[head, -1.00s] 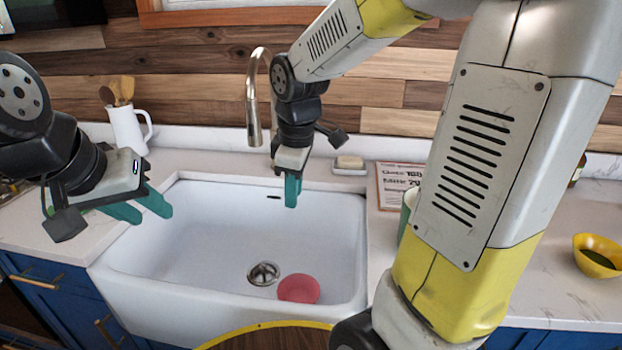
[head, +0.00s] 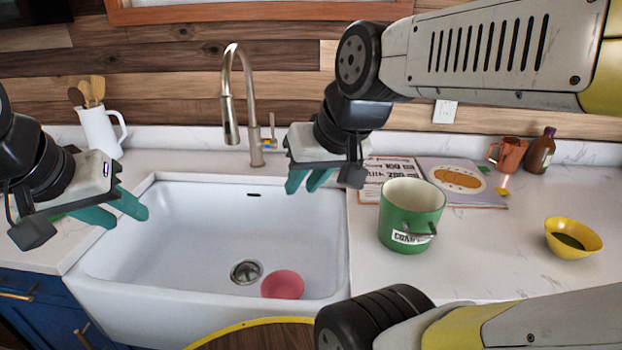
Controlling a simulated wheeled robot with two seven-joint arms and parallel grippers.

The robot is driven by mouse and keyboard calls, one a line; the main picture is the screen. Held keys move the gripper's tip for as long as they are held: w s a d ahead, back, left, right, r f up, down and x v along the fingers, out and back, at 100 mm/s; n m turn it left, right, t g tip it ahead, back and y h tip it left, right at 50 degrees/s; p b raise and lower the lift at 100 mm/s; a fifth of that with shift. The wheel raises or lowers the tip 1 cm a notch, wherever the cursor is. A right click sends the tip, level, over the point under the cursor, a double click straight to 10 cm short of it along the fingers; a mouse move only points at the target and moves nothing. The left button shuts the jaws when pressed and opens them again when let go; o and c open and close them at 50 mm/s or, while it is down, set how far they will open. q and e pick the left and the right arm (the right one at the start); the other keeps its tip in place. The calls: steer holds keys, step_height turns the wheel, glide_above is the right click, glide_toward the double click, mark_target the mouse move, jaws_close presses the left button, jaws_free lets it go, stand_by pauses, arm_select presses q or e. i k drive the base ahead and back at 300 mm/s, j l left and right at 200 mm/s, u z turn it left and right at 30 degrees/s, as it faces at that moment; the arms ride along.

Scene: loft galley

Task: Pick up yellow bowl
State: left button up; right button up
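The yellow bowl (head: 558,247) stands upright on the white counter at the far right. Something dark green lies or shows inside it. My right gripper (head: 308,182) hangs above the right rear edge of the sink, well to the left of the bowl. Its teal fingers are slightly apart, with nothing between them. My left gripper (head: 122,210) is over the left side of the sink. Its teal fingers are apart and empty.
A green mug (head: 411,222) stands on the counter between my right gripper and the bowl. An open book (head: 480,190), a copper mug (head: 509,155) and a brown bottle (head: 540,152) are behind. The white sink (head: 180,265) holds a red bowl (head: 283,285). The faucet (head: 240,105) rises behind it.

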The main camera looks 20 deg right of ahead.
mark_target(569, 239)
steer(key=z, duration=2.55)
steer(key=i+l, duration=0.3)
steer(key=i+l+u, duration=0.45)
steer(key=l, duration=0.3)
steer(key=i+l+u, duration=0.2)
steer(key=l, duration=0.2)
steer(key=u, duration=1.25)
